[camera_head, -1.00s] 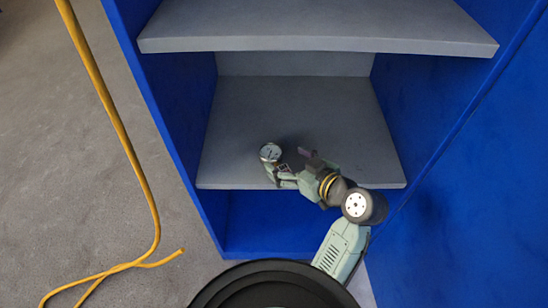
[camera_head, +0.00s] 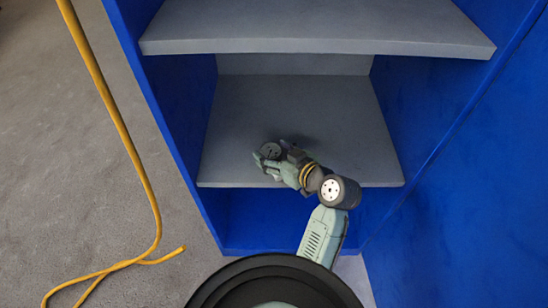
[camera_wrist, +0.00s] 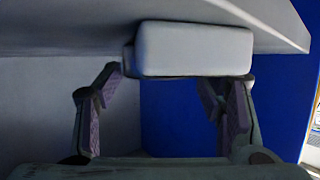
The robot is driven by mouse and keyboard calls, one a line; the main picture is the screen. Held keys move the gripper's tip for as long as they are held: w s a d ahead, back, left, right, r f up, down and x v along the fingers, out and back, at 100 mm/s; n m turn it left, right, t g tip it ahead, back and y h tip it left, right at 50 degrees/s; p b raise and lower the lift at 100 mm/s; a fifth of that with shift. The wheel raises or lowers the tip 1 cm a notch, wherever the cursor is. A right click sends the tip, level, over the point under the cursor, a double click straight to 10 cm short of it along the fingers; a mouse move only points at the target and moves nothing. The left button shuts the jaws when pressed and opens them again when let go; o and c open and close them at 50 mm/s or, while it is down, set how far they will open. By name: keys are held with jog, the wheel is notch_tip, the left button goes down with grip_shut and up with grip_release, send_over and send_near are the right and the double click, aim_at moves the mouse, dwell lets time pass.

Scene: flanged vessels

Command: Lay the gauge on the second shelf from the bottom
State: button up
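The gauge (camera_head: 270,150) is a small round dial with a pale rim, near the front left of the grey shelf (camera_head: 335,125) below the large upper one. My gripper (camera_head: 268,157) is around it, with the fingers spread by its width. In the wrist view the gauge (camera_wrist: 195,50) shows as a pale rounded block at the fingertips of my gripper (camera_wrist: 180,80), which appears to be shut on it. The dial face looks dark and tilted in the head view. I cannot tell whether the gauge touches the shelf.
A higher grey shelf (camera_head: 320,28) overhangs the back. Blue side panels (camera_head: 175,110) close the unit on the left and right. The shelf is bare behind and to the right of my gripper. A yellow hose (camera_head: 125,140) runs down at the left, outside the unit.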

jog(key=c, duration=1.2)
jog(key=shift+o, duration=0.2)
